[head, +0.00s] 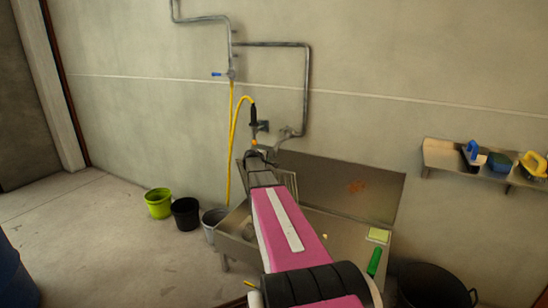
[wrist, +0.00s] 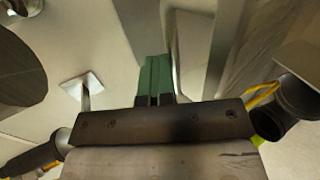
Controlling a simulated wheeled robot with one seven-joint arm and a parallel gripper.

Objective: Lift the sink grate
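A steel sink (head: 345,240) with a tall back panel (head: 345,185) stands against the wall in the head view. My pink arm stretches across it and hides much of the basin. In the head view the arm hides where the fingertips are relative to the sink.
A green bucket (head: 158,203), a black bucket (head: 186,213) and a grey bucket (head: 213,222) stand left of the sink. A black tub (head: 432,287) stands at right. A yellow hose (head: 231,140) hangs behind. A wall shelf (head: 470,165) holds brushes.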

